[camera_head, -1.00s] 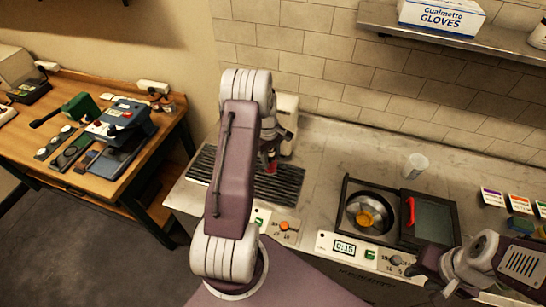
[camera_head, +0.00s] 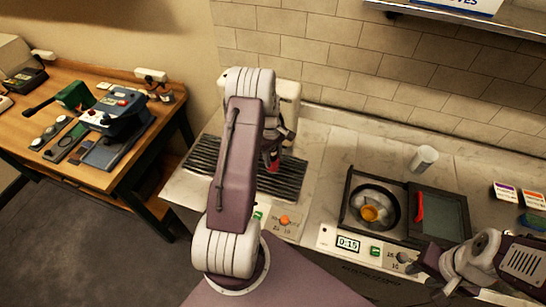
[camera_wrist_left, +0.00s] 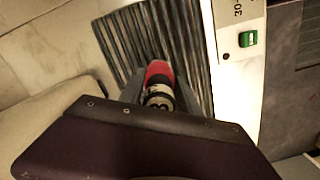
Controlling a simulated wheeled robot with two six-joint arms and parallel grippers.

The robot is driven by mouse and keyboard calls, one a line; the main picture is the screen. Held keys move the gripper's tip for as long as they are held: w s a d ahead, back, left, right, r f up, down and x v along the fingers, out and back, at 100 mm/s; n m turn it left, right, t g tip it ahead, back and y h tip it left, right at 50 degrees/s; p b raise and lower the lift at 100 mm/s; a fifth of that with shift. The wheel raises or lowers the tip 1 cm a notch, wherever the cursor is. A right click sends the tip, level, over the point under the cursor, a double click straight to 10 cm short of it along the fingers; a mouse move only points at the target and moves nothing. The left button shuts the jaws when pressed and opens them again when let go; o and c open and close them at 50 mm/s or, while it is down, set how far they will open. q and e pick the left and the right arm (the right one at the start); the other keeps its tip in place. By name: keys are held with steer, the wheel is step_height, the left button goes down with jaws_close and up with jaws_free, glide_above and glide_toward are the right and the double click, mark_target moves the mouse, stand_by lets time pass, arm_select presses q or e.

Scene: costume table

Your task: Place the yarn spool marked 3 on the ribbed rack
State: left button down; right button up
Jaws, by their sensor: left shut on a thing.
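The ribbed rack (camera_head: 290,182) is a dark grated panel on the counter, partly hidden behind my left arm. It fills the upper middle of the left wrist view (camera_wrist_left: 128,38). My left gripper (camera_head: 274,152) is over the rack and shut on a red-ended yarn spool (camera_head: 273,166). In the left wrist view the spool (camera_wrist_left: 158,93) shows a white band with a dark mark that looks like a 3. It lies in front of the ribs; I cannot tell whether it touches them. My right gripper (camera_head: 428,264) is at the lower right, away from the rack; its fingers are unclear.
Right of the rack are a control panel with an orange knob (camera_head: 284,220), a round pan (camera_head: 372,206) with a yellow piece, a dark panel (camera_head: 440,215) and a pale cup (camera_head: 423,158). A wooden side table (camera_head: 95,175) stands left.

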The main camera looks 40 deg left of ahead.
arm_select(q)
steer(key=shift+s+f, duration=0.15)
steer(key=shift+f+b, duration=0.3)
stand_by(0.4)
steer(key=c, duration=0.8)
jaws_free()
steer(key=shift+o, duration=0.2)
steer(key=o, duration=0.4)
steer(key=shift+r, duration=0.1)
